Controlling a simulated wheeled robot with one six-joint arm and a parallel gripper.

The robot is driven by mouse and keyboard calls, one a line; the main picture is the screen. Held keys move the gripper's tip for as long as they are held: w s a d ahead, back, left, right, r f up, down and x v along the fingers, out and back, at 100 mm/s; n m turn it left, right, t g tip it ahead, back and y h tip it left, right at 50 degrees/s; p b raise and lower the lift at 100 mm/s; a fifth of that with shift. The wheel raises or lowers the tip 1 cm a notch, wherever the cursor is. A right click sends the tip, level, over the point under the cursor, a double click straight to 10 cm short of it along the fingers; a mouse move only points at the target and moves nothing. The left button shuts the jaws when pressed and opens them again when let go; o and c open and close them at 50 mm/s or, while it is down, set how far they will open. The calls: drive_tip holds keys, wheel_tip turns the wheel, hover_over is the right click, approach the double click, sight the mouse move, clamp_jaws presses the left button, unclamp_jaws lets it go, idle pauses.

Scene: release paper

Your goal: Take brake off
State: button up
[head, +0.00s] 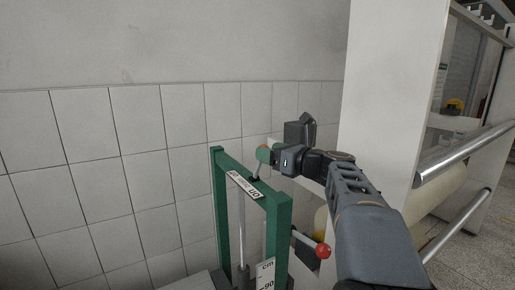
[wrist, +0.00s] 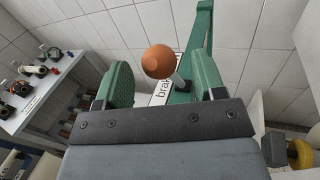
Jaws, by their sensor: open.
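An orange ball knob (wrist: 157,61) stands on a short pale stem in the wrist view. Beside it is a white label (wrist: 160,95) on which "brak" can be read. My gripper (wrist: 162,78) is open, with one green pad on each side of the knob; a gap shows on both sides. In the head view my gripper (head: 266,156) is over the top bar of a green frame (head: 283,225), and the knob is mostly hidden by it. A white label (head: 244,184) lies on that bar.
A red ball knob (head: 322,250) on a rod sticks out right of the frame. A tiled wall (head: 80,135) is behind; a white machine with rollers (head: 470,150) is at right. A shelf with parts (wrist: 40,90) is at left.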

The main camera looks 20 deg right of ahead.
drive_tip(key=shift+x, duration=2.25)
drive_tip(key=shift+s+a, duration=0.1)
drive_tip(key=shift+p, duration=0.3)
clamp_jaws()
